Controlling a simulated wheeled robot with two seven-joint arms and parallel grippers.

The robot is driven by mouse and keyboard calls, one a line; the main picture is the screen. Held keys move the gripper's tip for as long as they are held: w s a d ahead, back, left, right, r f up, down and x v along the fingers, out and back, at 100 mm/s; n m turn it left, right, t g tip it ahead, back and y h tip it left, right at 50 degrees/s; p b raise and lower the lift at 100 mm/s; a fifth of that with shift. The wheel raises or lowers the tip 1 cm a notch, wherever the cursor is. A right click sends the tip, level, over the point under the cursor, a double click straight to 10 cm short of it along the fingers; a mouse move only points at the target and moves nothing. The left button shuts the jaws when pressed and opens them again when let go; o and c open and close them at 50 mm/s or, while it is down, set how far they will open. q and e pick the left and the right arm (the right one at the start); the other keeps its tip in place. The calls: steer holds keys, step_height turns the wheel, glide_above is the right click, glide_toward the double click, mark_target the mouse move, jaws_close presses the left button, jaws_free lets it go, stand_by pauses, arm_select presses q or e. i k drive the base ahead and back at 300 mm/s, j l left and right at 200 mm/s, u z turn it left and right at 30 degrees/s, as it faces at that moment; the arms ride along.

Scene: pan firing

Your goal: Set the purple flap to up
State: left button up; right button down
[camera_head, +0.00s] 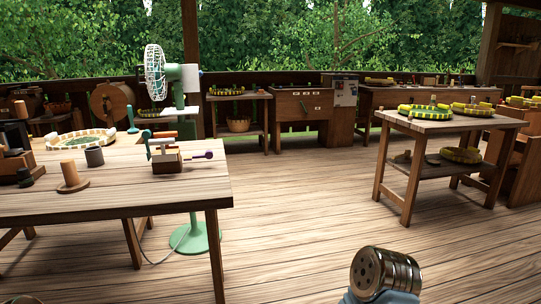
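A small purple piece (209,155) sits at the right end of a thin rod. The rod sticks out to the right, roughly level, from a small wooden device (167,161) with red and pale parts. A teal-tipped lever (147,135) stands up at the device's left. The device is on the wooden table (120,190) at the left, near its right end. The purple piece is too small to tell its exact shape. Neither gripper's fingers show; a metal cylinder of what looks like my own arm shows at the bottom, well apart from the table.
A green fan (177,85) stands just behind the table, its base on the floor. A dark cylinder (94,156) and a wooden peg on a disc (71,177) stand left of the device. Another table (440,125) is at right. The floor between is clear.

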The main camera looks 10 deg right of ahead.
mark_target(209, 154)
steer(key=u, duration=0.25)
steer(key=i+l+u, duration=0.15)
steer(key=l+u, duration=0.2)
steer(key=i+l+u, duration=0.1)
steer(key=l+u, duration=0.15)
steer(key=u, duration=0.15)
steer(key=l+u, duration=0.35)
steer(key=i, duration=0.05)
